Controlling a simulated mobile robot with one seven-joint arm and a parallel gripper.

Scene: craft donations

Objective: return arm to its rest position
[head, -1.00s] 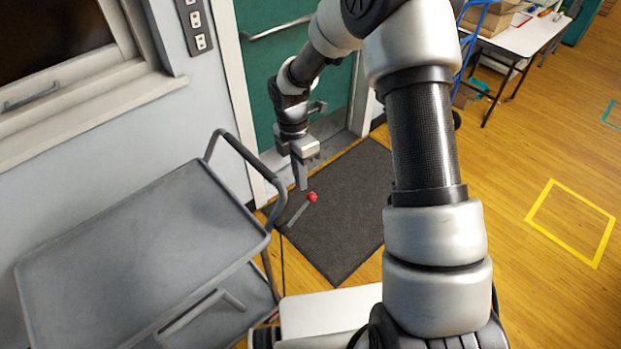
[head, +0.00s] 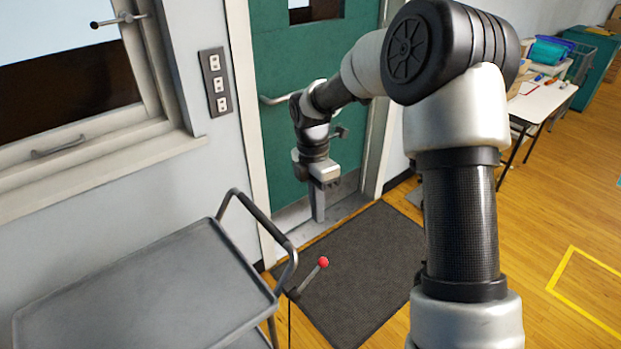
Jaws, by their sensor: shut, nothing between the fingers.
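My gripper (head: 319,216) hangs at the end of my bent arm, pointing down, in front of the green door (head: 277,135). Its fingers are together with nothing seen between them. It appears above the far part of the dark floor mat (head: 370,262) and clear of the door. The far side of the gripper is hidden.
A grey cart (head: 150,290) with a raised handle stands at the left, near the wall. A red-knobbed lever (head: 322,263) stands beside it. A white table (head: 541,101) with items is at the back right. Wooden floor (head: 540,215) lies open at right.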

